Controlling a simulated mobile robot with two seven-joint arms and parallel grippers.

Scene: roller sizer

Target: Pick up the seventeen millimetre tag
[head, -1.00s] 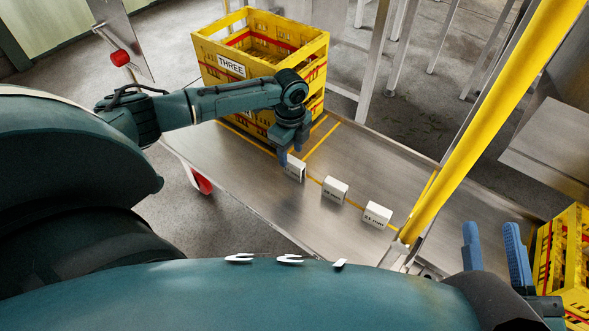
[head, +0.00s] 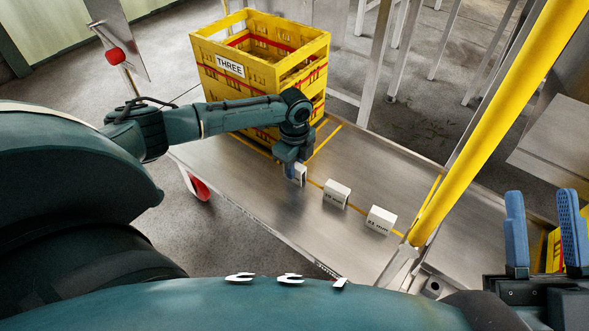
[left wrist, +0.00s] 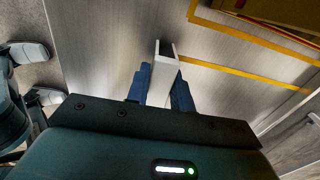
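Three white block-like tags stand in a row on the metal table (head: 240,190). My left gripper (head: 293,172) is low at the leftmost tag (head: 300,175), with its blue fingers on either side. In the left wrist view this tag (left wrist: 163,72) sits between the fingers (left wrist: 162,88), which appear pressed against it. The tag seems still at table level; its print is not readable. The middle tag (head: 337,194) and right tag (head: 381,220) stand free, their small print too blurred to read surely. My right gripper (head: 545,235) is open and empty at the lower right.
Stacked yellow crates (head: 260,70) labelled THREE stand behind my left gripper. A yellow post (head: 485,120) rises right of the tags. Another yellow crate (head: 553,250) is partly hidden behind my right gripper. Yellow lines mark the table; its front left is clear.

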